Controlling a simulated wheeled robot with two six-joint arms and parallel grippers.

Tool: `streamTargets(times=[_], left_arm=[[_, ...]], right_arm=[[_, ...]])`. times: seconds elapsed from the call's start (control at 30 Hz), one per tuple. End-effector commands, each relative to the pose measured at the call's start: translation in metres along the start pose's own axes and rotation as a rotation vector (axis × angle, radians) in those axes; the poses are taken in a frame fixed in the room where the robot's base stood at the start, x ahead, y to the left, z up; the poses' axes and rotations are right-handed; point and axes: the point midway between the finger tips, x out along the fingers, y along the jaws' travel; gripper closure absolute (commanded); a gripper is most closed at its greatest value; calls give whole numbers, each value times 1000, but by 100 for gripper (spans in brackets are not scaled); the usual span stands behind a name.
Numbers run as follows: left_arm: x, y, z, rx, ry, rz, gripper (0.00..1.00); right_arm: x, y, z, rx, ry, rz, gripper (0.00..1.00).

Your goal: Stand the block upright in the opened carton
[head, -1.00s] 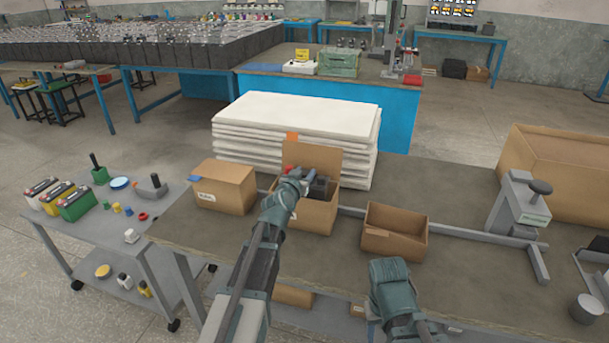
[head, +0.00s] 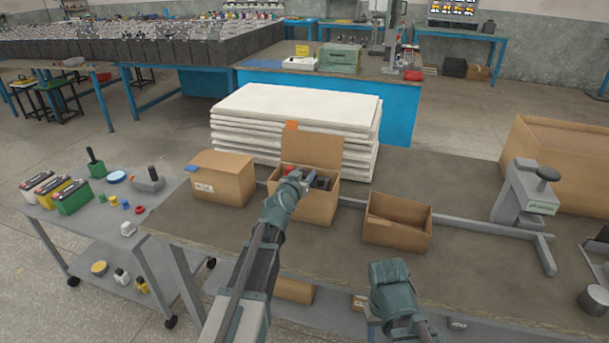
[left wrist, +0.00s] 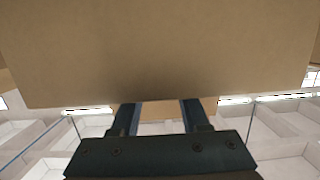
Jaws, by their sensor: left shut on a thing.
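The opened carton (head: 322,205) stands on the bench in the head view, its lid flap (head: 311,148) raised at the back. The block cannot be made out clearly behind the fingers. Dark and red shapes (head: 321,183) show beside the gripper inside the carton. In the left wrist view a brown cardboard-coloured face fills the top and hides the fingertips of my left gripper (left wrist: 162,115). My right gripper (head: 390,273) hangs over the bench's front edge, its fingers unclear.
A closed carton (head: 222,180) stands left of the opened one, and a smaller open box (head: 397,220) to its right. White stacked sheets (head: 295,115) rise behind. A grey press-like device (head: 525,195) stands at right. A side cart (head: 100,222) holds batteries (head: 73,198).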

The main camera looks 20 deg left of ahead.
Motion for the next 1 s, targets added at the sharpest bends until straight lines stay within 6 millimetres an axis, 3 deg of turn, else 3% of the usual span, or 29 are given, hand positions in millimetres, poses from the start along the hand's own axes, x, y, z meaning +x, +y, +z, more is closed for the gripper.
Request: streamTargets(times=[0.73,0.77,0.9,1.0], left_arm=[[2,0,10,-1,3,-2,100],[2,0,12,0,-2,1,50],[2,0,12,0,-2,2,25],[2,0,12,0,-3,2,25]], right_arm=[[11,-1,-1,0,0,0,50],[12,-1,-1,0,0,0,50],[12,-1,-1,0,0,0,50],[12,-1,-1,0,0,0,50]])
